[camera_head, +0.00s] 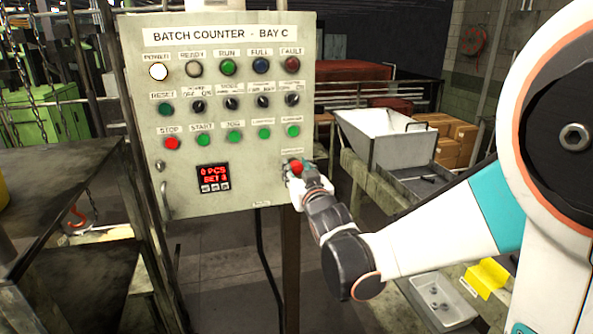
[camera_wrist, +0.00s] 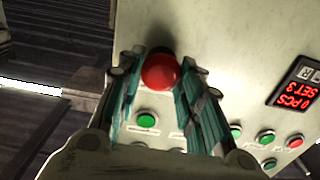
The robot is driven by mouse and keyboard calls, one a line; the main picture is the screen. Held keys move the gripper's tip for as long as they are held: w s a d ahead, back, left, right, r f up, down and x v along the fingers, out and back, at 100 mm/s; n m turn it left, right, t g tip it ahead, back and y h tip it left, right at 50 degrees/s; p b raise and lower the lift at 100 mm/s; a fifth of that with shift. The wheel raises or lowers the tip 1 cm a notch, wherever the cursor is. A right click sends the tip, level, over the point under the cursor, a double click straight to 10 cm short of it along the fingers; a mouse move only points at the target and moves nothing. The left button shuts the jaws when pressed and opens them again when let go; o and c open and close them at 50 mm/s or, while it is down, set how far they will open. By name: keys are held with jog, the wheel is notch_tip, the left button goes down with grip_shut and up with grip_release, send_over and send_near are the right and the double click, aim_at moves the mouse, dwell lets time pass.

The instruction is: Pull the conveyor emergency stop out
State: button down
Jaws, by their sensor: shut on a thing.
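The conveyor emergency stop is a red round knob (camera_head: 296,167) at the lower right of the grey control panel (camera_head: 235,190) headed "BATCH COUNTER - BAY C". My gripper (camera_head: 299,172) is at the knob, with my arm reaching in from the right. In the wrist view the red knob (camera_wrist: 160,72) sits between the two finger tips of my gripper (camera_wrist: 160,76), which are shut on it from both sides. The fingers partly cover its sides. How far the knob stands out from the panel cannot be told.
Green buttons and a red stop button (camera_head: 172,143) sit just above and left on the panel. A red display (camera_head: 213,173) is to the left. A metal hopper (camera_head: 388,138) and a bench with a white bin (camera_head: 440,300) stand to the right.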

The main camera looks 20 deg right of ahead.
jog(key=c, duration=1.1)
grip_release()
jog(key=shift+s, duration=0.15)
jog(key=s, duration=1.2)
jog(key=s+f+g+b, duration=0.3)
jog(key=s+f, duration=0.3)
jog(key=s, duration=0.1)
jog(key=s+f+g+b, duration=0.2)
jog(key=s+f+g, duration=0.2)
jog(key=s+f, duration=0.2)
jog(key=s+f+g+b, duration=0.3)
jog(key=s+f, duration=0.3)
jog(key=s, duration=0.2)
jog(key=shift+f+g+b, duration=0.1)
jog(key=shift+g+b, duration=0.2)
jog(key=shift+g, duration=0.2)
